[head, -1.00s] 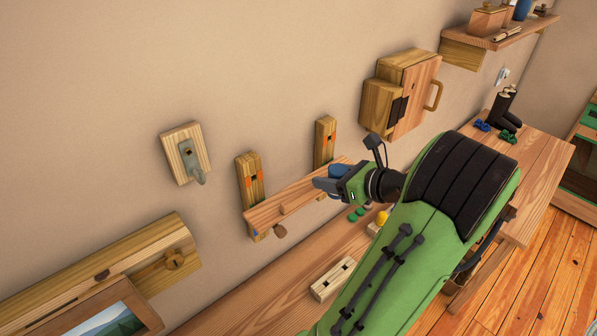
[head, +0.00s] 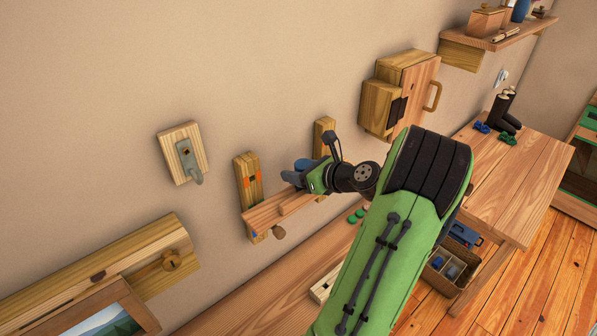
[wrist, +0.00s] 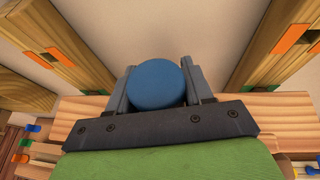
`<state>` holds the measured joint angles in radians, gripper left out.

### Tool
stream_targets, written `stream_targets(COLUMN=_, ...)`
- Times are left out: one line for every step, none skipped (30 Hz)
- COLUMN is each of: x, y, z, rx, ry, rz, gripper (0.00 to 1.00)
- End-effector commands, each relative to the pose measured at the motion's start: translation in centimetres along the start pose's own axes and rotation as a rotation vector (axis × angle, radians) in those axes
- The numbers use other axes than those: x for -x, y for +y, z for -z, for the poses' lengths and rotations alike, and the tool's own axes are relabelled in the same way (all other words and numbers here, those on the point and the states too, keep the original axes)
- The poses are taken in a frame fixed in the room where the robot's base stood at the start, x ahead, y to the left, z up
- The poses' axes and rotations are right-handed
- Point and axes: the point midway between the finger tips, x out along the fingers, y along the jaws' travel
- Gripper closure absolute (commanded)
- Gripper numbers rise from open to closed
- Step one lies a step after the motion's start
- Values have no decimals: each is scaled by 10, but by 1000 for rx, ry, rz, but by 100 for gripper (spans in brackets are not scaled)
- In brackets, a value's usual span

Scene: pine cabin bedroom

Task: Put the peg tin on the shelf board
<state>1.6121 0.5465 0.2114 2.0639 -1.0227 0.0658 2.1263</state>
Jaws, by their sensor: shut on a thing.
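The peg tin is a round blue tin (wrist: 158,82), seen from above in the wrist view. My gripper (wrist: 158,88) is shut on it, with a grey finger on each side. In the head view my gripper (head: 303,172) is over the shelf board (head: 262,218), and the tin is mostly hidden by the gripper. The shelf board is a pale wooden plank on the wall, and it also shows in the wrist view (wrist: 268,106) behind the gripper base. I cannot tell whether the tin touches the board.
Two upright wooden wall posts, left (head: 247,178) and right (head: 324,135), carry orange marks by the board. A wall hook (head: 186,155) is left, a wooden cabinet (head: 403,95) right. Below is a wooden bench (head: 225,290) with small green pieces (head: 356,215).

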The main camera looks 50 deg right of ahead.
Motion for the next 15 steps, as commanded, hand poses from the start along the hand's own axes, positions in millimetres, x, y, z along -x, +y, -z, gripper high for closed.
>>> stream_targets(x=0, y=0, z=1, rx=-1, ry=-1, rz=-1, gripper=83)
stream_targets(x=0, y=0, z=1, rx=-1, ry=0, rz=0, gripper=48)
stream_targets(x=0, y=0, z=1, rx=-1, ry=0, rz=0, gripper=42)
stream_targets(x=0, y=0, z=1, rx=-1, ry=0, rz=0, gripper=37)
stream_targets(x=0, y=0, z=1, rx=-1, ry=0, rz=0, gripper=33)
stream_targets(x=0, y=0, z=1, rx=-1, ry=0, rz=0, gripper=27)
stream_targets(x=0, y=0, z=1, rx=0, ry=0, rz=0, gripper=24)
stream_targets(x=0, y=0, z=1, rx=0, ry=-1, rz=0, gripper=24)
stream_targets(x=0, y=0, z=1, rx=0, ry=-1, rz=0, gripper=24)
stream_targets(x=0, y=0, z=1, rx=0, ry=-1, rz=-1, gripper=24)
stream_targets(x=0, y=0, z=1, rx=0, ry=-1, rz=0, gripper=24)
stream_targets(x=0, y=0, z=1, rx=0, ry=-1, rz=-1, gripper=24)
stream_targets(x=0, y=0, z=1, rx=0, ry=-1, rz=-1, gripper=24)
stream_targets(x=0, y=0, z=0, rx=0, ry=-1, rz=-1, gripper=24)
stream_targets(x=0, y=0, z=-1, rx=1, ry=-1, rz=0, gripper=24)
